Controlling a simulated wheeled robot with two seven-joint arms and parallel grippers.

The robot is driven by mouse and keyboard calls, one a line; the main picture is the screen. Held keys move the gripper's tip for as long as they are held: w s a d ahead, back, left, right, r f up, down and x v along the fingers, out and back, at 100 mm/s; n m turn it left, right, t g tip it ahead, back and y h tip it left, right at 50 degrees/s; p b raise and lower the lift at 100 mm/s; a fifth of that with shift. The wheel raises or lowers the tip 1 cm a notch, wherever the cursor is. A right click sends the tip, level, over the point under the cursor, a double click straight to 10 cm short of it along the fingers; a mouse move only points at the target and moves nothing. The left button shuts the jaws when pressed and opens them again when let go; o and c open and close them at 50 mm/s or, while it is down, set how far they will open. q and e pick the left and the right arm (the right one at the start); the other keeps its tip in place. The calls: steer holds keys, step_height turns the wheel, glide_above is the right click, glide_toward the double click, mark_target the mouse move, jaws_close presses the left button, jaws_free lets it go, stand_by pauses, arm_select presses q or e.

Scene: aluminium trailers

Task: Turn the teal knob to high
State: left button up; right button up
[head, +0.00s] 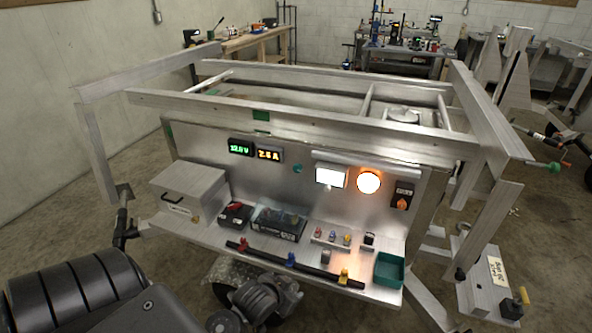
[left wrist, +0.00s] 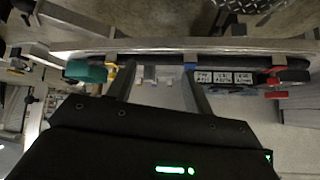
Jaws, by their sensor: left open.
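The teal knob (head: 298,169) is a small round knob on the upright metal panel, right of the lit displays and left of a lit white square. Which setting it points to is too small to read. My left gripper (head: 258,300) is low in front of the shelf in the head view, apart from the knob; its fingers are hard to make out there. In the left wrist view my left gripper (left wrist: 162,88) has its two dark fingers spread with nothing held between them. The knob cannot be made out in that view. My right gripper is not seen.
The shelf below the panel holds a metal box (head: 192,194), a black device (head: 279,223), small coloured knobs (head: 332,237) and a green tray (head: 389,270). A dark rail (head: 300,266) with coloured clips runs along its front. An orange lamp (head: 368,181) glows right of the knob.

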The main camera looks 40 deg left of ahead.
arm_select(q)
steer(key=w+a+r+n+t+y, duration=0.1)
steer(key=w+a+r+t, duration=0.15)
steer(key=w+a, duration=0.2)
steer(key=w+a+r+n+t+y, duration=0.1)
steer(key=w+a+r+t, duration=0.15)
steer(key=w, duration=0.35)
steer(key=n+t+y, duration=0.2)
steer(key=t+y, duration=0.1)
glide_toward(297, 170)
steer(key=p+x, duration=0.2)
steer(key=x, duration=0.7)
steer(key=shift+w, duration=0.1)
steer(key=shift+a, duration=0.1)
steer(key=shift+c, duration=0.2)
steer(key=c, duration=0.9)
